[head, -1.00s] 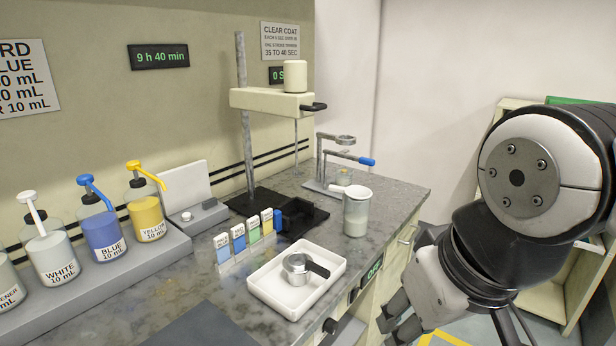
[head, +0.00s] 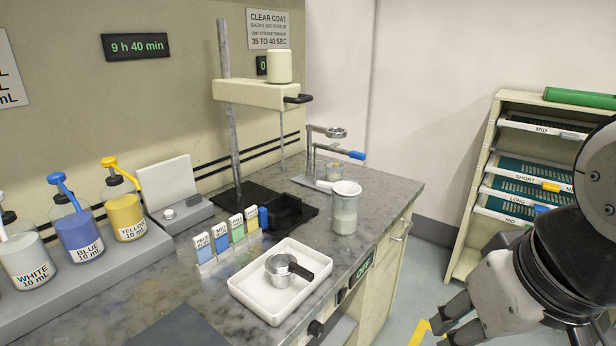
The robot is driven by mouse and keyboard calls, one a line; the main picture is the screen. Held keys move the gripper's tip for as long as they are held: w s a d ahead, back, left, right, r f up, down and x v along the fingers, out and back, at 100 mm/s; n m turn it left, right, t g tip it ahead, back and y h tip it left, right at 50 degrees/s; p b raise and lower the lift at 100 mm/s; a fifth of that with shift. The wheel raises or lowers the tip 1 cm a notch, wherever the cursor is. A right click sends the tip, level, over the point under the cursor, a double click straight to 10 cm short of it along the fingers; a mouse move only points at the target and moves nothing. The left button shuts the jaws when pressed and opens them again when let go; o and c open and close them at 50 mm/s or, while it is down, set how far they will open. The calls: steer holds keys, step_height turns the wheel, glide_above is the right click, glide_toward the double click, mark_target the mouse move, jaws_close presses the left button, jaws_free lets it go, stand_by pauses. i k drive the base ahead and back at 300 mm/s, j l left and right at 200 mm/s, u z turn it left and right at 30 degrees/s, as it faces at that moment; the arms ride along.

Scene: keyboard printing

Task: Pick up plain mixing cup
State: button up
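A pale translucent cup (head: 344,214) with a white rim and a short side spout or handle stands upright on the grey counter, right of the black stand base. It looks like the plain mixing cup, though I see no label on it. A small metal cup (head: 280,268) with a black handle sits in a white tray (head: 243,292) nearer the front. My gripper (head: 452,322) is at the lower right, off the counter and well apart from both cups. Its fingers look spread with nothing between them, partly cut by the bottom edge.
Pump bottles (head: 78,226) line the left. Small coloured cards (head: 221,240) stand behind the tray. A mixer stand (head: 255,95) and a clamp stand (head: 325,150) rise behind the cup. A shelf rack (head: 487,180) stands at right, with floor between it and the counter.

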mark_target(334, 171)
steer(key=i+l+u, duration=0.1)
steer(key=l+u, duration=0.15)
steer(key=u, duration=0.25)
steer(key=i+l+u, duration=0.1)
steer(key=l+u, duration=0.2)
steer(key=u, duration=0.2)
steer(key=l+u, duration=0.25)
steer(key=l, duration=0.8)
steer(key=l+u, duration=0.3)
steer(key=l, duration=0.8)
steer(key=i+l, duration=0.1)
steer(key=l, duration=0.35)
steer(key=i+l, duration=0.15)
steer(key=l, duration=0.3)
steer(key=i+j, duration=0.1)
